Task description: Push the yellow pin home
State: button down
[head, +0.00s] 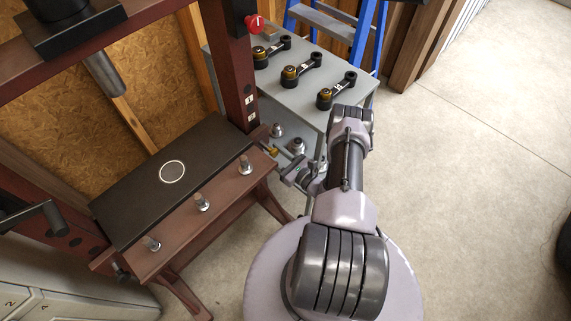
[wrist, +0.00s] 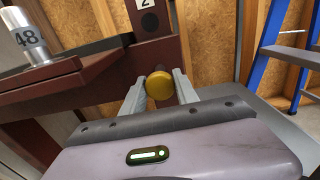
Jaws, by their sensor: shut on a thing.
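The yellow pin (wrist: 160,86) shows its round head in the wrist view, in front of the press's dark red upright. In the head view the yellow pin (head: 272,151) is a small spot at the upright's foot, beside the end of the press bed. My gripper (wrist: 160,88) has a finger on each side of the pin's head and is shut on it. In the head view my gripper (head: 284,162) reaches left to the press frame (head: 239,70). The pin's shaft is hidden behind its head, so I cannot tell how deep it sits.
Several metal pieces stand on the press's front ledge (head: 222,205); one, marked 48 (wrist: 30,38), is left of my gripper. A grey bench (head: 335,75) with black-and-brass parts stands behind my arm. A blue ladder (head: 365,35) is at the back.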

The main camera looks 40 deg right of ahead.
jog(key=shift+w, duration=0.95)
jog(key=c, duration=1.3)
grip_release()
jog(key=shift+r, duration=0.1)
jog(key=o, duration=0.4)
jog(key=shift+w, duration=0.2)
jog(key=shift+c, duration=0.2)
jog(key=shift+s, duration=0.2)
